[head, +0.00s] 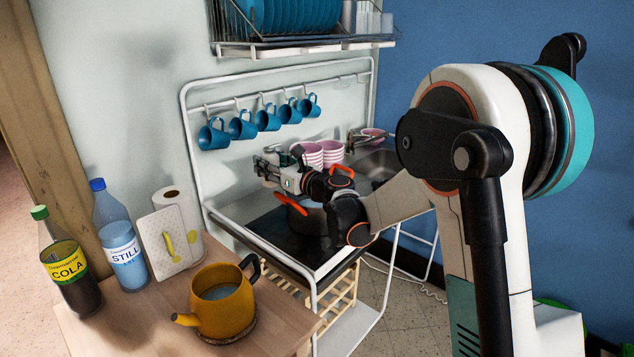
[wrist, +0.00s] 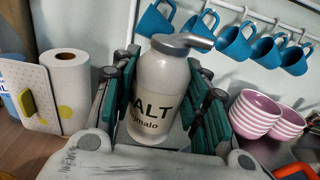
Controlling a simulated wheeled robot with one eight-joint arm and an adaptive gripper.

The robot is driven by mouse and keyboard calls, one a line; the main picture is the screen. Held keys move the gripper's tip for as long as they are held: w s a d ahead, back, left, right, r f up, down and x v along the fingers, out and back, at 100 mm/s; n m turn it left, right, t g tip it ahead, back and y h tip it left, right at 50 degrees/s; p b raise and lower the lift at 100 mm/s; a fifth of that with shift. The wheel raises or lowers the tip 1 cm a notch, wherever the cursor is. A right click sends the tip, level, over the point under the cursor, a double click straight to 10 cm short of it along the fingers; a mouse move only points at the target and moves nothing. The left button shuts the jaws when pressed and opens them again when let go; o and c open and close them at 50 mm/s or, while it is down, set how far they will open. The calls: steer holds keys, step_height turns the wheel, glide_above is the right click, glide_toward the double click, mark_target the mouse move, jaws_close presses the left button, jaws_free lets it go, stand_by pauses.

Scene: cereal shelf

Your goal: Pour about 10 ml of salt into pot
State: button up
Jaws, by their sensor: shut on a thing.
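My gripper (wrist: 165,112) is shut on a grey salt bottle (wrist: 161,90), which shows in the wrist view with a cream label reading "ALT". In the head view my gripper (head: 268,166) is above the black stove, near the wall. The pot (head: 313,217) sits on the stove below my arm. An orange handle sticks out at its left; my wrist hides much of the pot, and its inside cannot be seen.
Pink striped bowls (head: 312,153) stand behind my gripper beside the sink (head: 372,168). Blue mugs (head: 243,125) hang from a rail above. A yellow kettle (head: 222,302), a cola bottle (head: 68,270), a water bottle (head: 121,245) and a paper roll (head: 180,205) stand on the wooden table.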

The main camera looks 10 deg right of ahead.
steer(key=shift+d+r+m+t+y+b, duration=0.3)
steer(key=shift+d+m+t, duration=0.2)
steer(key=shift+m, duration=0.4)
steer(key=shift+w+d+f+m+t+b, duration=0.1)
steer(key=shift+d+f+m+t+b, duration=0.35)
steer(key=shift+m+b, duration=0.45)
steer(key=shift+w+d+r+m+t+b, duration=0.1)
steer(key=shift+d+r+m+t+b, duration=0.1)
steer(key=shift+d+m+t, duration=0.45)
steer(key=shift+d+r+m+t+b, duration=0.15)
steer(key=shift+d+m, duration=0.2)
steer(key=shift+m, duration=0.7)
steer(key=shift+d+f+m, duration=0.15)
steer(key=shift+f+m, duration=0.1)
steer(key=shift+m, duration=0.05)
steer(key=shift+d+r+m+t+h, duration=0.1)
steer(key=shift+r+m+t+h, duration=0.2)
steer(key=shift+m, duration=0.45)
steer(key=shift+r+m+t+h, duration=0.25)
steer(key=shift+m+t, duration=0.15)
steer(key=shift+m, duration=0.4)
steer(key=shift+d+r+m+t+h, duration=0.1)
steer(key=shift+r+m+t+h, duration=0.2)
steer(key=shift+m, duration=0.45)
stand_by(1.0)
steer(key=shift+f+m+t+h, duration=0.1)
steer(key=shift+m+t+h, duration=0.15)
steer(key=shift+m+h, duration=0.15)
stand_by(0.5)
